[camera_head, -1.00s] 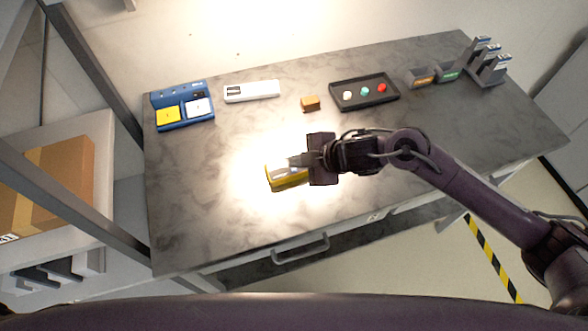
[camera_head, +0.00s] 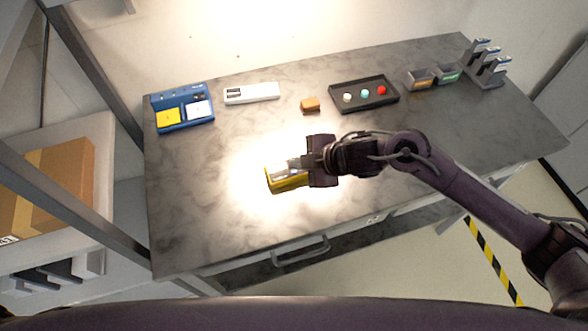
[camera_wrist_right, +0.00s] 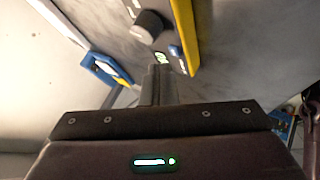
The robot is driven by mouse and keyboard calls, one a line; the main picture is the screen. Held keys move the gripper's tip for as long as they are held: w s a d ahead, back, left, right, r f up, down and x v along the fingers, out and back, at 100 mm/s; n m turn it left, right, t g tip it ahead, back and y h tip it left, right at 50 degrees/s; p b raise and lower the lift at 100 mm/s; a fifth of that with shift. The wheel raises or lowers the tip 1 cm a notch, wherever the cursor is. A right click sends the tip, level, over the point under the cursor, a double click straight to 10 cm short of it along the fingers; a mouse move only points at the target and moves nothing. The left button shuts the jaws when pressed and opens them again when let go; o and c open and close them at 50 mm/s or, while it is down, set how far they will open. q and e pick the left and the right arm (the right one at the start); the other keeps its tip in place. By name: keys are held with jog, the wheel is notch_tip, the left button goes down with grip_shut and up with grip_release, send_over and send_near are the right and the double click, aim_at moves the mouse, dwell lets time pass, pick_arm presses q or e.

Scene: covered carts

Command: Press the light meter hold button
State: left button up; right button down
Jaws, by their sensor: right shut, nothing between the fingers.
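The light meter, a yellow-edged device with a grey face (camera_head: 287,181), lies on the marble-patterned table under a bright pool of light. In the right wrist view its yellow side (camera_wrist_right: 184,30) runs along the top, with a grey knob, a small lit green display and a blue button (camera_wrist_right: 175,51) on its face. My right gripper (camera_head: 295,163) is shut and empty, over the far right part of the meter. In the wrist view its closed fingers (camera_wrist_right: 158,72) end close beside the display and blue button; I cannot tell whether they touch. My left gripper is not in view.
The table's left front is clear.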

jog(key=shift+f, duration=0.15)
dwell(0.7)
jog(key=shift+f, duration=0.3)
jog(key=shift+f+b, duration=0.4)
jog(key=shift+b, duration=0.1)
dwell(0.4)
jog(key=shift+r, duration=0.1)
jog(key=shift+r+p, duration=0.7)
jog(key=shift+p, duration=0.15)
notch_tip(320, 180, up, 5)
jog(key=p, duration=0.4)
jog(key=shift+r+p, duration=0.1)
jog(key=shift+p, duration=0.3)
